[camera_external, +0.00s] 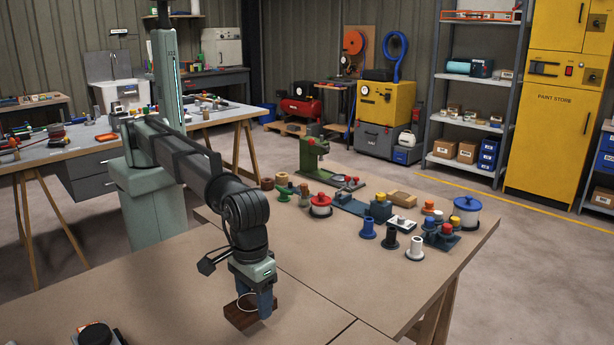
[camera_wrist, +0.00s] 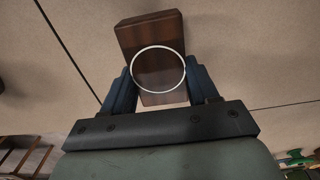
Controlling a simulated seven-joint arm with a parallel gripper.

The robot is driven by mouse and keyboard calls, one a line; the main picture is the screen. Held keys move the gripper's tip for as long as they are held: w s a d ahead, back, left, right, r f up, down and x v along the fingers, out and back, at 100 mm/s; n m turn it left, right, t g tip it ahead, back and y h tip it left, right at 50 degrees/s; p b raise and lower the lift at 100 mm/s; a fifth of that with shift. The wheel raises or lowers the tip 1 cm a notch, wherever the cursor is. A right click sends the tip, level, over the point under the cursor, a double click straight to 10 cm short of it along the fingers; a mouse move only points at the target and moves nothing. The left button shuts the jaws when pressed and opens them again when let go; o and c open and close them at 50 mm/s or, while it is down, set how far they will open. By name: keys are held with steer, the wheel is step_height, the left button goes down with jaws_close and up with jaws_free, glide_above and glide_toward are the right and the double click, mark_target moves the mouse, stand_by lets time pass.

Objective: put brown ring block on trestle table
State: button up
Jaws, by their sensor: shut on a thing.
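The brown ring block (camera_external: 238,317) is a dark wooden block with a thin white ring. In the wrist view the block (camera_wrist: 150,35) sits between the two blue fingers, with the white ring (camera_wrist: 158,47) facing the camera. My gripper (camera_external: 262,303) points down and is shut on the block; it also shows in the wrist view (camera_wrist: 158,80). The trestle table (camera_external: 340,265) has a light brown top and lies below the block. I cannot tell whether the block touches the top. The fingers hide part of the block.
Spools (camera_external: 415,248), pegs and small blocks crowd the far right part of the table, with a green machine (camera_external: 313,158) behind them. A dark round thing (camera_external: 95,334) stands at the lower left. The tabletop around my gripper is clear, with seams across it.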

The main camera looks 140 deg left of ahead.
mark_target(256, 313)
steer(key=shift+f, duration=2)
steer(key=o, duration=1.1)
steer(key=shift+f, duration=0.1)
step_height(256, 313, up, 12)
steer(key=shift+r, duration=0.15)
